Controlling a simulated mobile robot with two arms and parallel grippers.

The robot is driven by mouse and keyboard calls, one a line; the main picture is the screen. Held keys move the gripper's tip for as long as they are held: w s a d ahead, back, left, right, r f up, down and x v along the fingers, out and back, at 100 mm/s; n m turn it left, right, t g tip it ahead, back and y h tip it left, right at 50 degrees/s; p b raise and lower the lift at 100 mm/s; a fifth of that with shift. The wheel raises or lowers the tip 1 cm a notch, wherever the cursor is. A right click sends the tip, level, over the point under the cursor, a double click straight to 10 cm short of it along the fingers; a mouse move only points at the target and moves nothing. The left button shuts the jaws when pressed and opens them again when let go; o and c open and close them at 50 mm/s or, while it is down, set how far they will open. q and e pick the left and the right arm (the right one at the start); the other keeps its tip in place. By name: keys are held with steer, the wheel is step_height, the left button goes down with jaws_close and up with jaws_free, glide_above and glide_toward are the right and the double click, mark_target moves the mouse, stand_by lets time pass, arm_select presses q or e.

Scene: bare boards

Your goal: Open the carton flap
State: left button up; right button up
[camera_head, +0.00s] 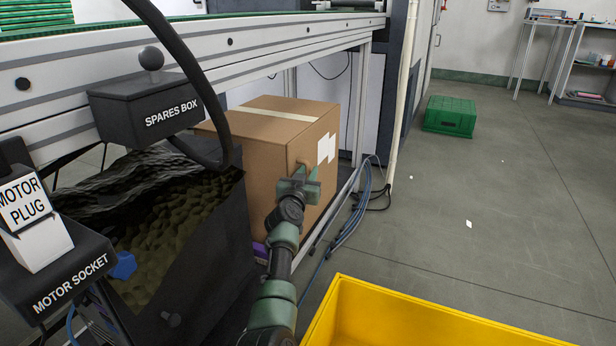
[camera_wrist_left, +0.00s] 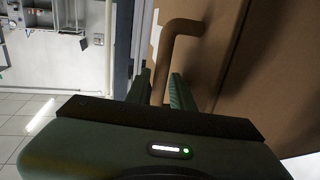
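The brown cardboard carton (camera_head: 280,135) stands under the conveyor in the head view, with pale tape on top and white labels on its right side. Its flap edges are hard to make out. My left gripper (camera_head: 303,172) is at the carton's right side, near the labels. In the left wrist view, a bent brown handle (camera_wrist_left: 182,27) stands out from the carton face (camera_wrist_left: 285,70). The two green fingers (camera_wrist_left: 162,90) lie on either side of the handle, which fills the gap between them, so the gripper looks shut on it. My right gripper is not in view.
A yellow bin (camera_head: 420,325) stands at the bottom right. The spares box (camera_head: 150,108) and motor socket (camera_head: 60,270) stand at the left. Blue cables (camera_head: 350,215) run beside the carton. A green crate (camera_head: 450,115) sits farther back on mostly clear floor.

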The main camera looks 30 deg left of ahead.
arm_select(q)
jaws_close()
stand_by(1.4)
